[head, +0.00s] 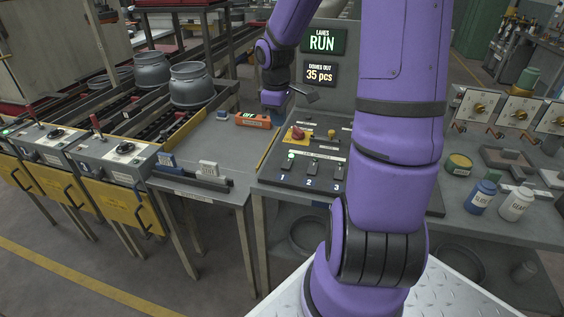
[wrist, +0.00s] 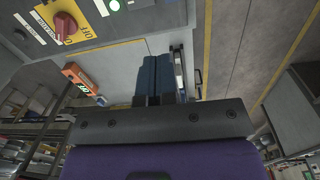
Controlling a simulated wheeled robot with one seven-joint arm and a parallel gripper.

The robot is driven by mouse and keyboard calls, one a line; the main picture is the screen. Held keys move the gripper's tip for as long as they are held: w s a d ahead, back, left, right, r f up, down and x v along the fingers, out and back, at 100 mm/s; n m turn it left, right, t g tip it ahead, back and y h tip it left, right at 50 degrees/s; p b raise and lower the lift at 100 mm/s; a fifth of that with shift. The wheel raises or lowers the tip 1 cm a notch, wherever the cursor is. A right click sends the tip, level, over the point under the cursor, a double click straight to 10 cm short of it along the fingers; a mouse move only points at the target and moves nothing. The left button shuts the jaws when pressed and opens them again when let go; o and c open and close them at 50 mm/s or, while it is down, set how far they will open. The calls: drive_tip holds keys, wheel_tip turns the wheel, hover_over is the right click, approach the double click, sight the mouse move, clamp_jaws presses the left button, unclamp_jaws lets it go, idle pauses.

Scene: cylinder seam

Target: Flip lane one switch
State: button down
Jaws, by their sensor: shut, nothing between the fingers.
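The sloped control panel (head: 300,165) stands on the bench in the head view. A row of small switches sits along its front, with numbers 2 and 3 readable. The lane one switch (head: 289,166) is at the left end of the row, below a lit green lamp (head: 291,155); its lever position is too small to tell. In the wrist view my gripper (wrist: 160,98) points over the bench; the switch row is not seen there.
A red rotary knob (head: 298,133) sits behind the switches and shows in the wrist view (wrist: 66,25). An orange box (head: 254,121) reading OFF lies left of the panel. A RUN display (head: 322,41) stands behind. My arm hides the panel's right side.

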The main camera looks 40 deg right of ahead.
sight(282, 168)
drive_tip(key=shift+w+d+f+n+y, duration=0.15)
drive_tip(key=shift+d+f, duration=0.35)
drive_tip(key=shift+f, duration=0.2)
drive_tip(key=shift+w+d+f+n+y, duration=0.15)
drive_tip(key=shift+d+f, duration=0.35)
drive_tip(key=shift+f, duration=0.15)
wheel_tip(282, 168, down, 14)
drive_tip(key=shift+a+f, duration=0.1)
drive_tip(key=shift+f, duration=0.05)
idle(0.6)
drive_tip(key=shift+r, duration=0.8)
drive_tip(key=shift+r, duration=0.1)
